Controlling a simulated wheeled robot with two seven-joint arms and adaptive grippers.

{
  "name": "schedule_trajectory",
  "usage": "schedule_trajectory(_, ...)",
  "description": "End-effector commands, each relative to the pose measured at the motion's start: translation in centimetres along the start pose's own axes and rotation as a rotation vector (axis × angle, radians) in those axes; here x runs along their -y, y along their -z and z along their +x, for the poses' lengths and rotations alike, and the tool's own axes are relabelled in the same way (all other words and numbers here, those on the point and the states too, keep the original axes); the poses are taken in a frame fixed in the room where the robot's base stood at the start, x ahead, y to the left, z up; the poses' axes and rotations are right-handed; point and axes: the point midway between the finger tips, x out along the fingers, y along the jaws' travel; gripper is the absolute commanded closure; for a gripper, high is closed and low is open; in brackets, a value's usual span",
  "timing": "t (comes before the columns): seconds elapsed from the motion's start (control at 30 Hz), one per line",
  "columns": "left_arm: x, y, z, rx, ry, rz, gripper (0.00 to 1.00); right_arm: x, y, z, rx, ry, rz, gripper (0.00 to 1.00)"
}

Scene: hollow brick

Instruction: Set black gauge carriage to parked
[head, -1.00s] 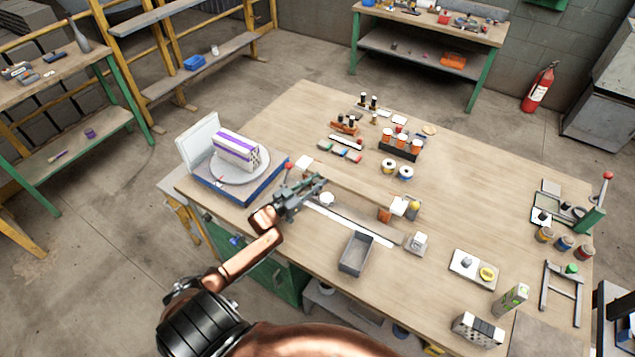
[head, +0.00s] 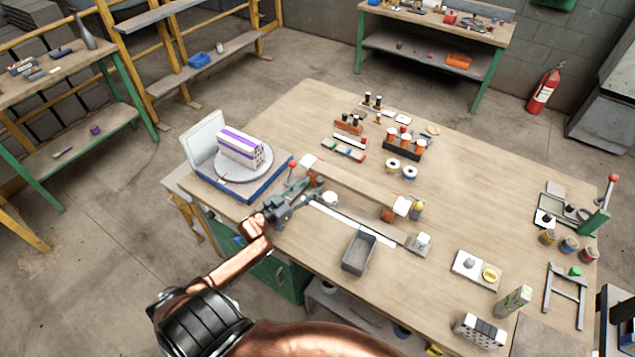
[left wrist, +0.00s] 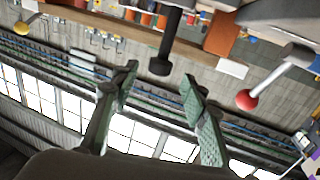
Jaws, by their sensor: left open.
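My left gripper (head: 302,190) is at the left end of a long grey rail (head: 362,226) with a white strip, on the wooden bench. It also shows in the left wrist view (left wrist: 158,88), its two green-grey fingers spread with nothing between them. A black post with a wider round end (left wrist: 160,66) is just beyond the fingertips in that view, apart from them; it may be the black gauge carriage's handle, but I cannot be sure. In the head view the gripper covers that area, and I cannot make out the carriage. My right gripper is not in view.
A red-knobbed lever (head: 292,165) stands close to my left gripper and shows in the wrist view (left wrist: 247,100). A blue-based turntable (head: 222,186) is left of it. A grey open tray (head: 358,254) lies in front of the rail. The bench centre-right is fairly clear.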

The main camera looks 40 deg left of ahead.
Motion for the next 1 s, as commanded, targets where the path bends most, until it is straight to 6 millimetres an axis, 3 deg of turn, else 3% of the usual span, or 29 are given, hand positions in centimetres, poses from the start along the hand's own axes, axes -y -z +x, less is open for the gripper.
schedule_trajectory(0.1, 0.0, -0.1, -2.6, 0.002, 0.0, 0.0, 0.59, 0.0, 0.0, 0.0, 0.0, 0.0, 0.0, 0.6)
schedule_trajectory(0.33, 0.0, 0.0, -5.7, 0.0, 0.0, 0.0, 0.59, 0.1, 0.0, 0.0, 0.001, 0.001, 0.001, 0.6)
schedule_trajectory(0.8, 0.0, 0.1, -6.3, 0.0, 0.0, 0.0, 0.59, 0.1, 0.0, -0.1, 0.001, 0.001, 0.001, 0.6)
schedule_trajectory(1.0, -0.8, 0.5, -6.1, 0.03, 0.013, 0.0, 0.59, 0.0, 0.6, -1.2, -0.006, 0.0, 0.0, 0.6)
